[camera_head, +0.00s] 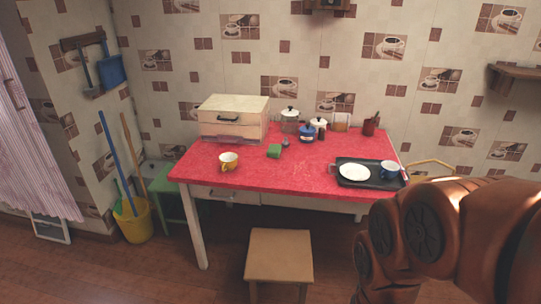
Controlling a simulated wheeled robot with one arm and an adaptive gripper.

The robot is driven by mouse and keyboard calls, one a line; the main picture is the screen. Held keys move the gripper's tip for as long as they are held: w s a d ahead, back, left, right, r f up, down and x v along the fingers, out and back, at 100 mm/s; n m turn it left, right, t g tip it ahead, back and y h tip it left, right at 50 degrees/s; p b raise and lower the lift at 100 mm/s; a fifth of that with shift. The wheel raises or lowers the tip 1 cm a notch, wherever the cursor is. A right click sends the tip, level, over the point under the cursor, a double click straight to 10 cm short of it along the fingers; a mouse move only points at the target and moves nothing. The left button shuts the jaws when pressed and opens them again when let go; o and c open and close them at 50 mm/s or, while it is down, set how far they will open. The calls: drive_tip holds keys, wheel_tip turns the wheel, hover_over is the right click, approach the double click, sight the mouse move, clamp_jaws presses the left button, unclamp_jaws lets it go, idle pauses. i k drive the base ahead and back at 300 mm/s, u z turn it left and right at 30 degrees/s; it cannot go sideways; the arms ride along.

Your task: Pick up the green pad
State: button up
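The green pad (274,151) is a small green block lying on the red oilcloth table (250,176), near the middle of its top. My arm fills the lower right of the view, well apart from the pad. My gripper is not in view.
Several jars stand along the back. A wooden stool (280,256) stands in front. A yellow bucket (133,221) is at left.

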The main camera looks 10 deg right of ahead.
sight(274, 151)
drive_tip(key=u, duration=0.7)
drive_tip(key=i, duration=0.85)
drive_tip(key=u, duration=1)
drive_tip(key=i, duration=1.35)
drive_tip(key=z, duration=1)
drive_tip(key=i, duration=1.05)
drive_tip(key=z, duration=1)
